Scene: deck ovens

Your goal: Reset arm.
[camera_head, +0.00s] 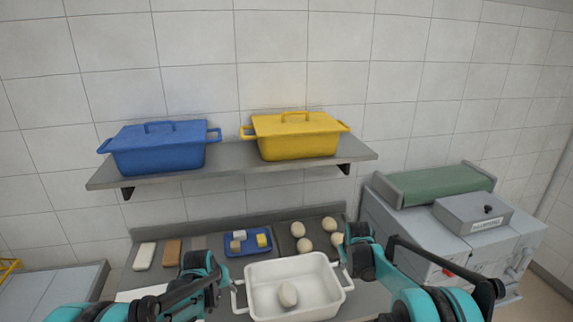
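My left gripper (224,281) is at the left side of a white two-handled basin (330,299), close to its left handle. I cannot tell whether they touch, or whether the fingers are open or shut. My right arm comes in from the lower right and bends toward the basin's right side. Its gripper is mostly hidden behind the arm's own teal and black joints, so its state is unclear. One pale dough piece (288,294) lies inside the basin.
A blue lidded pot (158,150) and a yellow lidded pot (297,137) stand on a wall shelf (228,160). Below are several dough balls (304,245), a blue tray (235,253) with small blocks, and a white block (145,256). A grey machine (410,235) stands right.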

